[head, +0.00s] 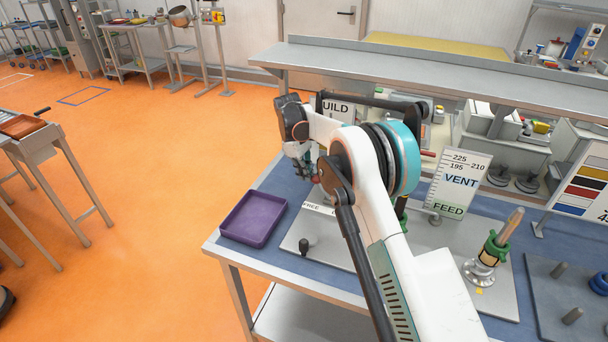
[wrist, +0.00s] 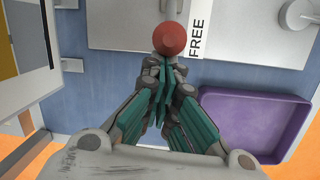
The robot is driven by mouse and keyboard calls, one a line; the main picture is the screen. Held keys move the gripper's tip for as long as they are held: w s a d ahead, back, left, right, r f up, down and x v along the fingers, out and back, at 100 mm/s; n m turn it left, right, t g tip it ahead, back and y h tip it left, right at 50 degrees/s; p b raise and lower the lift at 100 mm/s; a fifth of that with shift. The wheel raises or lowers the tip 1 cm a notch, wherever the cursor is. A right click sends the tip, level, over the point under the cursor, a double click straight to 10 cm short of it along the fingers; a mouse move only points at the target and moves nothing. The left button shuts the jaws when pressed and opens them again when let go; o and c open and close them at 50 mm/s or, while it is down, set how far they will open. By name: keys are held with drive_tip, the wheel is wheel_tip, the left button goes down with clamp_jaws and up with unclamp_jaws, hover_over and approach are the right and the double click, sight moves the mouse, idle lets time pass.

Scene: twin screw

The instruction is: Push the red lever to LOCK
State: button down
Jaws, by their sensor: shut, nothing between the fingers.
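The red lever's round knob (wrist: 169,40) shows in the wrist view just beyond my fingertips, beside a white strip marked FREE (wrist: 196,38). My gripper (wrist: 164,66) is shut with nothing between its fingers. Its tips are very close to the knob; I cannot tell whether they touch. In the head view my gripper (head: 303,163) is over the left part of the pale plate (head: 290,239), and my arm covers much of that plate. The FREE strip (head: 312,206) is partly visible there.
A purple tray (head: 253,219) lies left of the plate on the blue table (head: 225,250). A VENT/FEED sign (head: 457,183) and a green-collared post (head: 490,256) stand to the right.

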drive_tip(key=shift+d+r, duration=0.15)
drive_tip(key=shift+r, duration=0.05)
drive_tip(key=s+d+r+t+y+b, duration=0.1)
drive_tip(key=s+d+y, duration=0.1)
drive_tip(key=d+y, duration=0.2)
drive_tip(key=s+d+r+t+y+b, duration=0.1)
drive_tip(key=d+y, duration=0.3)
drive_tip(key=d, duration=0.4)
drive_tip(key=shift+s+d+r+t+y+b, duration=0.25)
drive_tip(key=shift+s+r+t+y+b, duration=0.15)
drive_tip(key=shift+s+t+b, duration=0.3)
drive_tip(key=shift+s+d+f, duration=0.15)
drive_tip(key=shift+s+f, duration=0.05)
drive_tip(key=shift+s, duration=0.05)
drive_tip(key=w+a+r+p, duration=0.1)
drive_tip(key=w+a+r, duration=0.1)
drive_tip(key=a+r, duration=0.1)
drive_tip(key=s+d+r+p, duration=0.1)
drive_tip(key=s+d+r, duration=0.2)
drive_tip(key=d+r, duration=0.2)
drive_tip(key=shift+d+r+p, duration=0.25)
drive_tip(key=shift+d+p, duration=0.15)
drive_tip(key=shift+d, duration=0.75)
